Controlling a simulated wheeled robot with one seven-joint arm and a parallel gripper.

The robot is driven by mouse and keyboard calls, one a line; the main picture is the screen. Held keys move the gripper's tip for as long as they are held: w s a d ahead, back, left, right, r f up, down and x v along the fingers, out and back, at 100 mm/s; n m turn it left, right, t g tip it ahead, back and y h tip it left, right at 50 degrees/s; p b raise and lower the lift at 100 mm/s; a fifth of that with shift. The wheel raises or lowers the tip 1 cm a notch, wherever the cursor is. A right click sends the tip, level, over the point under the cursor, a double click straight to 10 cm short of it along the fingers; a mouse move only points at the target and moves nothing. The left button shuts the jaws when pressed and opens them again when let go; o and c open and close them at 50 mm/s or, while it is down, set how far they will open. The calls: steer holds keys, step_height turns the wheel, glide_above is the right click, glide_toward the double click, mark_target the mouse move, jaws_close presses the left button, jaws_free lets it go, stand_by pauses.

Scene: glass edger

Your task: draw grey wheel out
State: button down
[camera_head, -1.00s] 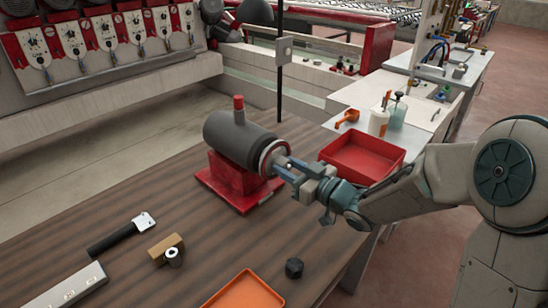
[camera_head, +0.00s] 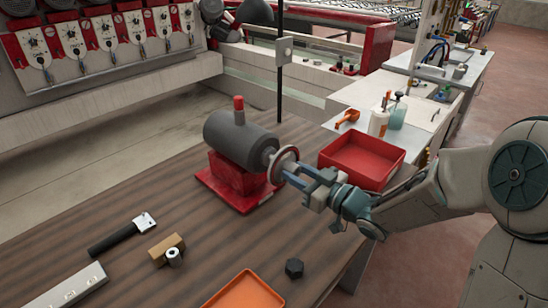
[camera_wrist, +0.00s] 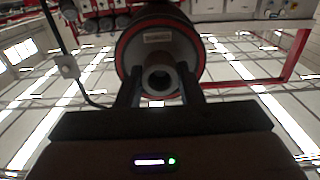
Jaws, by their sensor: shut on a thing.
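The grey wheel (camera_head: 287,155), a disc with a red rim, stands upright at the right end of the dark cylindrical motor (camera_head: 233,140) on its red base (camera_head: 233,185). A short grey shaft shows between motor and wheel. My gripper (camera_head: 284,172) reaches in from the right and is shut on the wheel's hub. In the wrist view the wheel (camera_wrist: 138,55) faces me, with a pale label and a round hub (camera_wrist: 160,80) with a dark hole between my two fingers. Whether the shaft still sits inside the wheel is hidden.
A red tray (camera_head: 362,143) lies behind my gripper, near the arm. An orange tray (camera_head: 245,293) and a black nut-like piece (camera_head: 294,268) lie at the front. A black-handled tool (camera_head: 122,235) and a brown block (camera_head: 166,248) lie left. The table between is clear.

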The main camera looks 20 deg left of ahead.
steer(key=shift+p+v, duration=0.3)
steer(key=shift+v, duration=2.5)
steer(key=p+v, duration=0.1)
steer(key=v, duration=0.9)
